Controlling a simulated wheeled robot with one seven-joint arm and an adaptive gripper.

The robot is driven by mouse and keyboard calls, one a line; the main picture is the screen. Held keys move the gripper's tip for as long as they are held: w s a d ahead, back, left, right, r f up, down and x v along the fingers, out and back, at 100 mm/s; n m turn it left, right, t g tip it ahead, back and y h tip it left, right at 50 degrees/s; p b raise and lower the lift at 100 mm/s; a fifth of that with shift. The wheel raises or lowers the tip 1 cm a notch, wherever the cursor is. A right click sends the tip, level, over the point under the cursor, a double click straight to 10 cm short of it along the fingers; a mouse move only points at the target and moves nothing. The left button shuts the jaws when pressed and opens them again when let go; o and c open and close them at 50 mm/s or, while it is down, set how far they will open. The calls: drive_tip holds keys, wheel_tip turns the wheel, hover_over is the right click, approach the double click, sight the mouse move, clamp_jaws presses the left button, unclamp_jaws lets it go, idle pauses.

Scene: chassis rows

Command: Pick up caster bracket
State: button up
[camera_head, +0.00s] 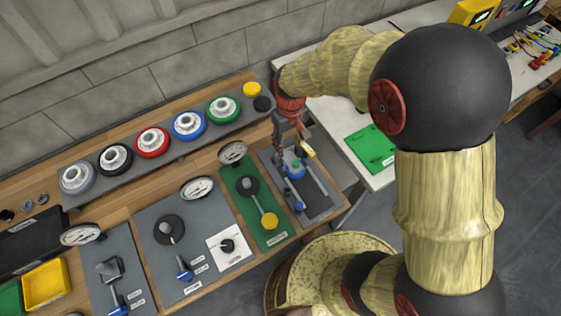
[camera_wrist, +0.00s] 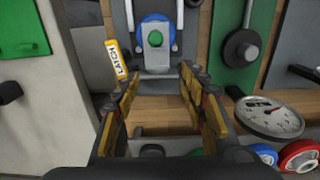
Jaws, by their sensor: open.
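My gripper (camera_wrist: 160,85) is open, with nothing between its fingers in the wrist view. In the head view my gripper (camera_head: 288,135) hangs over the back end of the rightmost grey panel (camera_head: 318,205). My gripper partly hides this area in the head view.
A row of wheels, including a green one (camera_head: 222,109) and a blue one (camera_head: 189,125), lies along the back shelf. A gauge (camera_wrist: 270,118) is close to the right finger. A green panel (camera_head: 256,208) is beside the grey panel. A white table (camera_head: 340,120) stands right.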

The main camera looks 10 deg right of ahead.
sight(289, 156)
drive_tip(key=f, duration=0.2)
drive_tip(key=f+b, duration=0.1)
drive_tip(key=f, duration=0.2)
drive_tip(key=f+b, duration=0.1)
drive_tip(key=f, duration=0.2)
drive_tip(key=shift+w+d, duration=0.1)
drive_tip(key=shift+d, duration=0.15)
drive_tip(key=shift+r, duration=0.1)
drive_tip(key=c, duration=0.3)
clamp_jaws()
